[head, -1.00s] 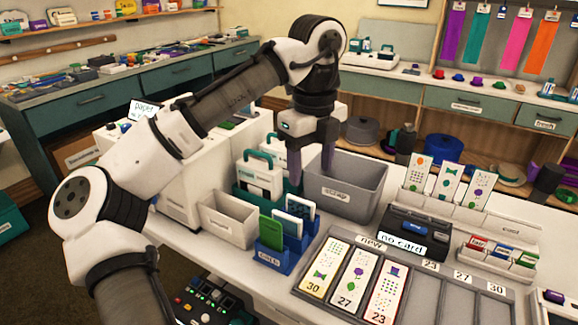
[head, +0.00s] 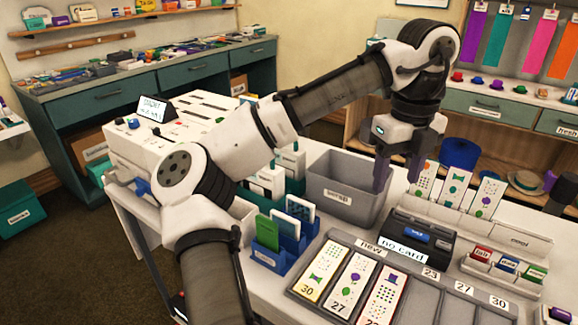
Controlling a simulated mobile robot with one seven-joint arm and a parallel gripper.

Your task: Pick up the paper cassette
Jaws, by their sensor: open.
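White cassette-like boxes with teal trim (head: 268,180) stand upright in a teal rack left of the grey bin, partly hidden behind my arm. I cannot tell for certain which one is the paper cassette. My gripper (head: 399,180) is open and empty, with its two fingers pointing down. It hangs near the right end of the grey bin (head: 345,205), well to the right of the cassettes. Its exact height over the bin is hard to tell.
A blue holder (head: 278,255) with green and white cards stands in front of the rack. A black card machine (head: 415,238) and a card tray (head: 335,305) lie to the right and front. A long white machine (head: 180,125) stands behind my arm.

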